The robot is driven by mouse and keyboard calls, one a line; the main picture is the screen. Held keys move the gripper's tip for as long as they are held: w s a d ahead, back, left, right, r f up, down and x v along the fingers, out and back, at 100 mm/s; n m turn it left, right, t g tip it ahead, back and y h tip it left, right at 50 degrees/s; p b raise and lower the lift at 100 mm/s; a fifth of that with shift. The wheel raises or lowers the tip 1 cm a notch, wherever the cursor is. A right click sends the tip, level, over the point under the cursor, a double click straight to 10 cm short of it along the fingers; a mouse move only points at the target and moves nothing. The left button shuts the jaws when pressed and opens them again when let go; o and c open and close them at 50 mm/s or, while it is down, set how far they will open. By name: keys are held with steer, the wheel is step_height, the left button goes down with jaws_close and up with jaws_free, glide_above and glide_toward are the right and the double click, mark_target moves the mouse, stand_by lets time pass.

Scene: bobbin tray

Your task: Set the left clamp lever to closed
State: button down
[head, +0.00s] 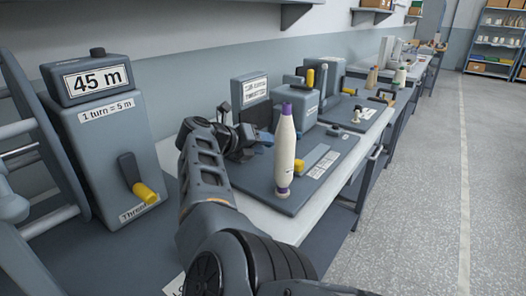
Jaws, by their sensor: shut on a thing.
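My gripper (262,140) reaches over the grey board (318,184) from the left, behind a white bobbin (285,150). Its jaws are shut on a small part at the board's left side, which I take to be the left clamp lever. The gripper and the bobbin hide most of that part, so I cannot tell the lever's angle. The bobbin stands upright on the board with purple ends. A small dark part with a bluish top (333,130) sits at the board's far right.
A grey counter box (100,130) reading "45 m" with a yellow-handled crank (145,191) stands at left. A labelled grey box (254,88) and a grey machine (296,103) stand behind the board. The floor at right (430,200) is clear.

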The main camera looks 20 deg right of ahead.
steer(key=shift+w+a+r, duration=0.15)
steer(key=shift+w+r, duration=0.15)
steer(key=shift+r, duration=0.35)
steer(key=c, duration=0.9)
jaws_free()
steer(key=o, duration=0.4)
steer(key=shift+f, duration=0.25)
steer(key=shift+o, duration=0.2)
steer(key=shift+f, duration=0.1)
steer(key=shift+s, duration=0.1)
